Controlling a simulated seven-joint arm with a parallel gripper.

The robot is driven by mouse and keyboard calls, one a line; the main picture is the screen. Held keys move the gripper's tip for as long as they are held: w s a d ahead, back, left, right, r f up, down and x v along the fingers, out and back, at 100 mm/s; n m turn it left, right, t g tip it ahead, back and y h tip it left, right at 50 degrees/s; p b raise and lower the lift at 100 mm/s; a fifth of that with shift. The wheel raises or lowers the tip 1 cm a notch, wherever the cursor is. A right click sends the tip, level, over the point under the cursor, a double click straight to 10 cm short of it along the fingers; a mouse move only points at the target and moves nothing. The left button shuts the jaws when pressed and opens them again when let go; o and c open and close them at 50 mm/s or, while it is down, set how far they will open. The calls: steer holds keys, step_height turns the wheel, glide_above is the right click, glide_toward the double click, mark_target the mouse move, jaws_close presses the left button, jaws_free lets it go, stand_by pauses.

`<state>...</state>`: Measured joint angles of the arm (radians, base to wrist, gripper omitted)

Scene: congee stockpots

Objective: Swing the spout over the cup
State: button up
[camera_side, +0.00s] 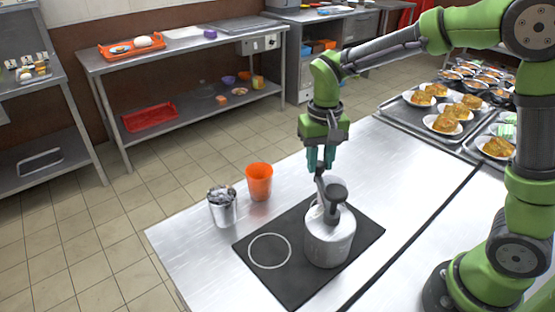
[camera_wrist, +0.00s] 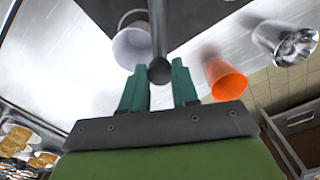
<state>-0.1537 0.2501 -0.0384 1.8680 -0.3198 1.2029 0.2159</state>
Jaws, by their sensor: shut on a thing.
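A pale metal pot (camera_side: 328,244) stands on a black mat (camera_side: 285,285) in the side view. A dark grey spout (camera_side: 331,191) sits on its top and reaches up and back to my gripper (camera_side: 320,164). In the wrist view the spout (camera_wrist: 159,30) ends in a round tip between the teal fingers of my gripper (camera_wrist: 160,82), which is shut on it. A whitish cup (camera_wrist: 131,46) is just left of the spout there. In the side view it is mostly hidden behind the pot. A white ring on the mat is bare.
An orange cup (camera_side: 259,182) and a metal cup (camera_side: 222,208) with shiny contents stand left of the mat. Trays (camera_side: 458,150) of filled bowls and plates stand at the back right. The steel counter (camera_side: 185,245) is clear at the front left.

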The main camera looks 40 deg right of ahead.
steer(key=shift+s+d, duration=1.2)
steer(key=shift+d, duration=0.15)
steer(key=o, duration=0.6)
steer(key=shift+c, duration=0.2)
step_height(320, 180, up, 7)
stand_by(0.4)
